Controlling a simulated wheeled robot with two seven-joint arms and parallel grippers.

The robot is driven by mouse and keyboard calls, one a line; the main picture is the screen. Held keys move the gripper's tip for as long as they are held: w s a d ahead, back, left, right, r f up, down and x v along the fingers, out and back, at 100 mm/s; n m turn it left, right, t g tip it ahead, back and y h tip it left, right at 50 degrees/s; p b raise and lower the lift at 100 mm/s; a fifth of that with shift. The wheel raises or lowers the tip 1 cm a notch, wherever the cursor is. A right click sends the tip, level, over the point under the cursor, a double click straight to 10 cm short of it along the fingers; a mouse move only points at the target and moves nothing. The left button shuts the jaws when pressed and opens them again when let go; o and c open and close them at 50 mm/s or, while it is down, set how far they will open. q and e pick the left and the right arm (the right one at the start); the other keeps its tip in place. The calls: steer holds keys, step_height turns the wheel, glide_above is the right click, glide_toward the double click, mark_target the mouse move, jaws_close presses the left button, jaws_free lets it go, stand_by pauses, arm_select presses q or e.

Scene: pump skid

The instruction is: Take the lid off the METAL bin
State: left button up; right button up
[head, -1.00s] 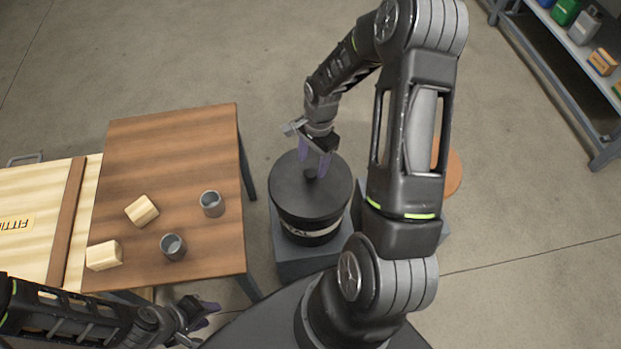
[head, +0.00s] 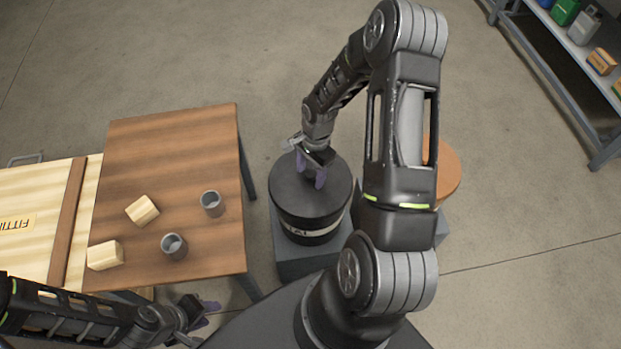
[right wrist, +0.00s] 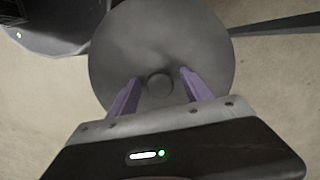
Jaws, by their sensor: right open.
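The METAL bin (head: 308,229) is a dark round bin with a pale label band, partly readable, standing on a grey block. Its dark round lid (head: 288,192) is on top; it also fills the middle of the right wrist view (right wrist: 160,45). The lid's small round knob (right wrist: 160,84) sits between the two purple fingers of my right gripper (right wrist: 155,92), with a gap on each side. In the head view my right gripper (head: 311,178) is low over the lid and hides the knob. My left gripper (head: 205,310) is empty at the lower left, away from the bin.
A brown table (head: 165,140) stands left of the bin, with two grey cups (head: 212,204) and two pale wooden blocks (head: 142,210). A round orange-brown top (head: 447,175) shows behind my right arm. A shelf (head: 560,75) stands at the upper right.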

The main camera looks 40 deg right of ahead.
stand_by(0.3)
jaws_close()
stand_by(0.5)
